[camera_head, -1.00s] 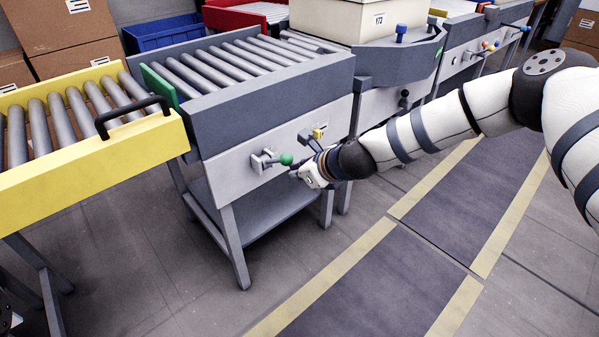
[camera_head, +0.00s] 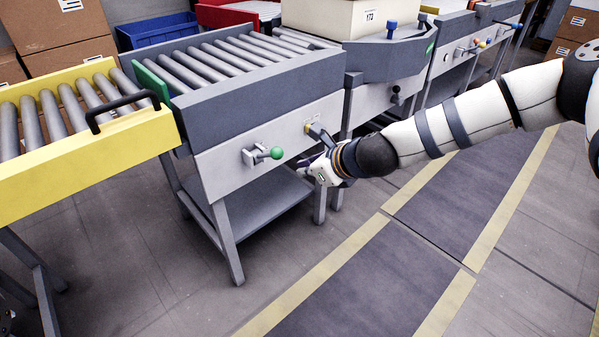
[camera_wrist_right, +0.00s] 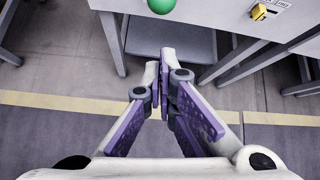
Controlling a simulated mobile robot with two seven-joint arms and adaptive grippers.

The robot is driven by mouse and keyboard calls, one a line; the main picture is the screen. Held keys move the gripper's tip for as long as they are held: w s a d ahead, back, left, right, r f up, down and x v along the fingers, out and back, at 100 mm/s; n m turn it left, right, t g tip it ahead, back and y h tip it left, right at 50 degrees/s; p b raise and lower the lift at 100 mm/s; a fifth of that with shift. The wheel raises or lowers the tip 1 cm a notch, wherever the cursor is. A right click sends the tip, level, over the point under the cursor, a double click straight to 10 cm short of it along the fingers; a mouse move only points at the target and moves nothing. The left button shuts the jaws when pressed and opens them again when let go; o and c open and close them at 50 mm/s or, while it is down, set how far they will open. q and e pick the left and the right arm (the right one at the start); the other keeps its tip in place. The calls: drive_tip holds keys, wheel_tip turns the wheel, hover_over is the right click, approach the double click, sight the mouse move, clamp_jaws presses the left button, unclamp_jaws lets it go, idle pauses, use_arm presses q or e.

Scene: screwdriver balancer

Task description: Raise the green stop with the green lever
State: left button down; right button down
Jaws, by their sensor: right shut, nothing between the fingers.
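The green lever (camera_head: 277,152) has a green ball knob and sticks out from the grey conveyor's front panel, pointing right and roughly level. Its knob also shows at the top edge of the right wrist view (camera_wrist_right: 161,5). The green stop (camera_head: 149,82) is a plate at the left end of the grey conveyor; it is partly hidden by the yellow conveyor's handle, and its exact height is hard to tell. My right gripper (camera_head: 305,165) is shut and empty, to the right of and slightly below the knob, apart from it. My left gripper is not in view.
A yellow roller conveyor (camera_head: 90,165) with a black handle stands at the left. A yellow-tipped control (camera_wrist_right: 259,12) is on the panel right of the lever. A cream box (camera_head: 345,18) sits farther along the line. The floor in front is clear.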

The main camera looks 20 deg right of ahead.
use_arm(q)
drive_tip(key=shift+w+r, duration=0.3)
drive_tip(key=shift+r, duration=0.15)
use_arm(e)
drive_tip(key=v, duration=0.3)
drive_tip(key=shift+r, duration=0.25)
